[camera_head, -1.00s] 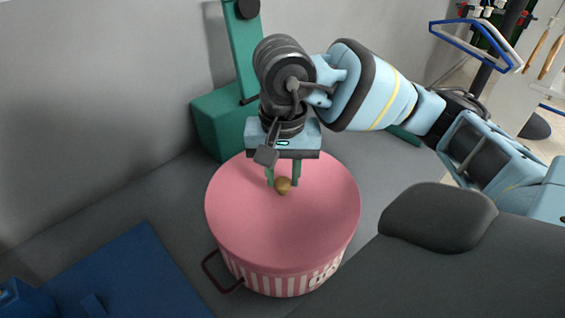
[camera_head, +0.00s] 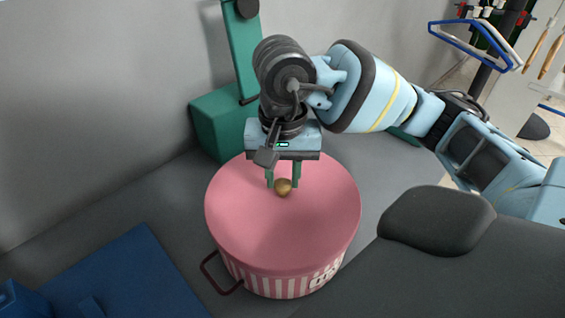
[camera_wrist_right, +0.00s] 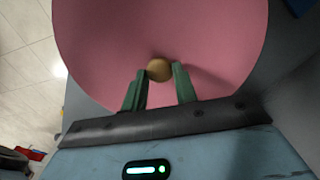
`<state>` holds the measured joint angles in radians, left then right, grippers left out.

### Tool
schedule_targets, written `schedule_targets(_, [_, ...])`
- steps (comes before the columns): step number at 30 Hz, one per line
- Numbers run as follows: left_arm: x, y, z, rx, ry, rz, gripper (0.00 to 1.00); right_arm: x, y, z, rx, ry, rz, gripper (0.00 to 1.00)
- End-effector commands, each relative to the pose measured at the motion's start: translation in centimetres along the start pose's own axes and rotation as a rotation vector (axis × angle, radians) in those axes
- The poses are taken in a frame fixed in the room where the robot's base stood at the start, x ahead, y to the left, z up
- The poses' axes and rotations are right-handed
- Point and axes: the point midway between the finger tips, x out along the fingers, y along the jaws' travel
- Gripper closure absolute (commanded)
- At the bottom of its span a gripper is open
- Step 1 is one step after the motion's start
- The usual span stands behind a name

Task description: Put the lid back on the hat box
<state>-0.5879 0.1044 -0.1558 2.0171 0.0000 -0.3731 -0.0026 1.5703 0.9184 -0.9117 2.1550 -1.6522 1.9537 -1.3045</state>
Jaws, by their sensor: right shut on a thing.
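The round pink lid (camera_head: 285,225) covers the top of the hat box (camera_head: 275,284), which has pink and white stripes and a dark handle (camera_head: 221,274) on its left side. The lid looks level and lined up with the box; I cannot tell if there is a small gap under its rim. My right gripper (camera_head: 283,180) points down over the lid, shut on the gold-brown knob (camera_head: 283,188). In the right wrist view the knob (camera_wrist_right: 159,69) sits between the tips of the green fingers. The left gripper is not in view.
The box stands on a grey counter (camera_head: 185,190) by a wall. A teal stand (camera_head: 218,120) is close behind the box. A blue mat (camera_head: 125,275) lies to the left. A dark rounded pad (camera_head: 438,217) is to the right.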

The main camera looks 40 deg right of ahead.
Motion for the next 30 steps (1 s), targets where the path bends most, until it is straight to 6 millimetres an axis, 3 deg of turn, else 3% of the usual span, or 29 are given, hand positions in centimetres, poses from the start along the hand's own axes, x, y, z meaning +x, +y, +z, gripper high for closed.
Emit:
schedule_targets(28, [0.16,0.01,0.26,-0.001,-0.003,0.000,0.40,0.01,-0.02,0.00,0.000,0.000,-0.001,1.00])
schedule_targets(29, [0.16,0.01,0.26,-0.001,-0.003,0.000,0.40,0.01,-0.02,0.00,0.000,0.000,-0.001,0.68])
schedule_targets(30, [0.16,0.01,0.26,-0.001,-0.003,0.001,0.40,0.02,-0.02,0.00,0.000,0.000,-0.001,0.62])
